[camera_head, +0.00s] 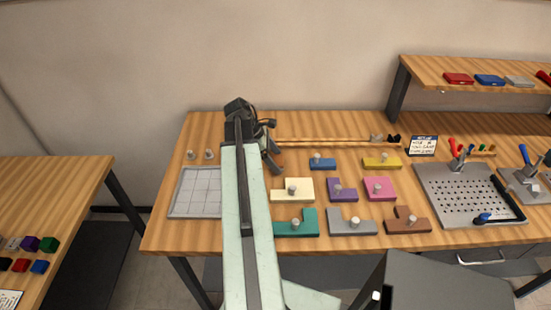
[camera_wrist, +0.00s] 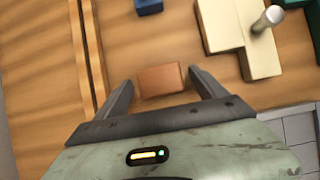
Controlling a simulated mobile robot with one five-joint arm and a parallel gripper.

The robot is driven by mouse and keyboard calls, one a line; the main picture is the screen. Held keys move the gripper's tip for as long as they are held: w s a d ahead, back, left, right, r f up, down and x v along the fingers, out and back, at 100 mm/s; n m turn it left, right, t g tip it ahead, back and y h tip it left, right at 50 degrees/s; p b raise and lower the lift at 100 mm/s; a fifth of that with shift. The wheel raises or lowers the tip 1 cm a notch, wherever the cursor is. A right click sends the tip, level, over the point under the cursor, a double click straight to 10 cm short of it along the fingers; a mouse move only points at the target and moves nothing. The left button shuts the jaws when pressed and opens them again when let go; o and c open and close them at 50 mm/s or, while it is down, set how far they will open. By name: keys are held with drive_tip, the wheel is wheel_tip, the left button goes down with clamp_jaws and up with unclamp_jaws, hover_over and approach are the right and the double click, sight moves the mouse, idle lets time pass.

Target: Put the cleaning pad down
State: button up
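The cleaning pad, seemingly the small brown block (camera_wrist: 160,81), sits between the fingertips of my gripper (camera_wrist: 161,76) in the wrist view. The fingers are apart, with a narrow gap showing on each side of the block. The block appears to lie on the wooden table, though its underside is hidden. In the head view my gripper (camera_head: 274,163) is low over the table, left of the blue piece, and a bit of the brown block (camera_head: 280,158) shows beside it. My arm hides part of the table there.
Knobbed pieces stand to the right, including a cream one (camera_head: 303,194), a blue one (camera_head: 320,164) and a teal one (camera_head: 306,228). A white gridded plate (camera_head: 190,199) lies left of my arm. A perforated metal plate (camera_head: 465,190) is at the right. Wooden rails (camera_head: 330,142) run behind.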

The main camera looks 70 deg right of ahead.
drive_tip(key=shift+w+r+p, duration=0.1)
drive_tip(key=shift+r+p, duration=0.45)
drive_tip(key=p+v, duration=0.9)
drive_tip(key=v, duration=0.2)
drive_tip(key=shift+w+a+p, duration=0.15)
drive_tip(key=shift+a+p, duration=0.05)
drive_tip(key=shift+p, duration=0.15)
